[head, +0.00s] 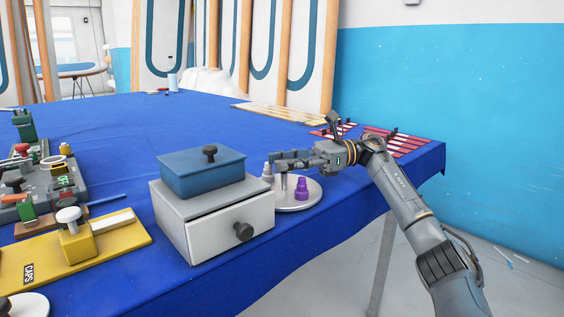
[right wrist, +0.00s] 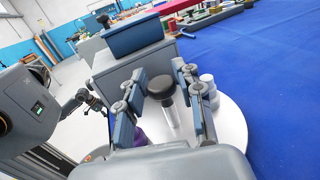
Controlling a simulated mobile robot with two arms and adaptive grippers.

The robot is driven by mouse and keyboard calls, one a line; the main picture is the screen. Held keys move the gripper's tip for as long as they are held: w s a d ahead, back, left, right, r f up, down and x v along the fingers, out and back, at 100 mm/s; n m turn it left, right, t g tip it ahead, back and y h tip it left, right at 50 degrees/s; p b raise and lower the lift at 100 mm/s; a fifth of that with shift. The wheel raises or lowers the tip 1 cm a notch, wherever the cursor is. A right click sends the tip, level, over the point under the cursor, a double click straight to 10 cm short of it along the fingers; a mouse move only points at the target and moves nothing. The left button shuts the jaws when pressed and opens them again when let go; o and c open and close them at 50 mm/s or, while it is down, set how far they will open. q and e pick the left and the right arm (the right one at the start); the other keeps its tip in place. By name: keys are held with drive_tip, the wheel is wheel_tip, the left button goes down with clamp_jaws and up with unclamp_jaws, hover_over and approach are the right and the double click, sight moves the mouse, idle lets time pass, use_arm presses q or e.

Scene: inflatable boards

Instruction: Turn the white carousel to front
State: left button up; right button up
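The white carousel (head: 312,192) is a round white disc near the right edge of the blue table, beside the grey drawer box. It also fills the lower middle of the right wrist view (right wrist: 234,135). A black knob (right wrist: 160,86) on a pale post rises from it. A purple bottle (head: 302,189) and a grey-white bottle (head: 267,172) stand on the disc. My right gripper (head: 284,160) is over the carousel. In its wrist view, its fingers (right wrist: 160,70) are spread on both sides of the knob, with gaps showing. A small dark gripper, apparently my left (right wrist: 88,98), is too small to read.
A grey drawer box (head: 212,220) with a blue box (head: 200,172) on top stands close left of the carousel. A yellow caps board (head: 85,245) lies front left. Red slatted panels (head: 395,143) lie behind my right arm. The table's middle is clear.

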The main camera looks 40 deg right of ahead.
drive_tip(key=shift+o, duration=0.5)
drive_tip(key=v, duration=1)
drive_tip(key=shift+d, duration=0.25)
drive_tip(key=shift+v, duration=0.85)
drive_tip(key=shift+s, duration=0.15)
